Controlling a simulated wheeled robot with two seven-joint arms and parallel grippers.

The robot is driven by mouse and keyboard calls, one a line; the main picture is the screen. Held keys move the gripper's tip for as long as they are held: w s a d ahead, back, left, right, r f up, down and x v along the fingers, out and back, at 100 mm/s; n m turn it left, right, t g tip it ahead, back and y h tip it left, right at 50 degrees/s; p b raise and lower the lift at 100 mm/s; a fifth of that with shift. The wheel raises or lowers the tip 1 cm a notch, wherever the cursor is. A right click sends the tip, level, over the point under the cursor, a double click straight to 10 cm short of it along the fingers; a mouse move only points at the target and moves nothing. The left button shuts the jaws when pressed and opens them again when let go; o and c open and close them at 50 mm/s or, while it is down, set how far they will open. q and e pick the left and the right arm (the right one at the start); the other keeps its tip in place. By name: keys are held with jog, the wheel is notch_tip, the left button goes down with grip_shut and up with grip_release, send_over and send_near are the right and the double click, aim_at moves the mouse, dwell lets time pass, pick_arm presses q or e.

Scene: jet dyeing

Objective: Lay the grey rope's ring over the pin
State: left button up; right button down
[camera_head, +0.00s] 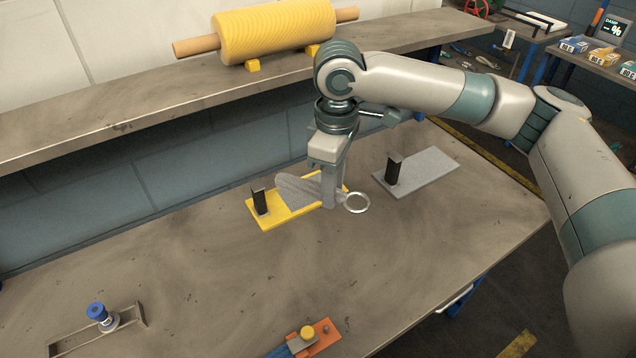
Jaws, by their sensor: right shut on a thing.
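My right gripper (329,201) points down over the work table and is shut on the grey rope (297,187). The rope's pale metal ring (368,203) sticks out just right of the fingers. The rope runs left from the fingers, over a yellow plate (268,222). A dark upright pin (260,202) stands at the left end of this plate. A second dark pin (393,172) stands on a grey plate (428,172) to the right. The ring is around neither pin. The fingers hide part of the rope. My left gripper is not in view.
A raised shelf (150,113) behind the table (190,270) carries a yellow roll (275,32). In front are a blue-capped item (98,312) by a metal frame and an orange block (322,332) with a yellow knob. The table's middle front is clear.

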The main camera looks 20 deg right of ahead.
jog(key=m, duration=0.1)
jog(key=s+d+m, duration=0.1)
jog(key=m, duration=0.1)
jog(key=d+m, duration=0.1)
jog(key=m, duration=0.1)
jog(key=shift+s+d+r, duration=0.1)
jog(key=shift+s+r, duration=0.1)
jog(key=shift+s, duration=0.2)
jog(key=m, duration=0.2)
jog(key=s+d+m, duration=0.1)
jog(key=d+m, duration=0.1)
jog(key=m, duration=0.1)
jog(key=shift+s+r+m, duration=0.1)
jog(key=shift+s+m, duration=0.2)
jog(key=shift+s, duration=0.1)
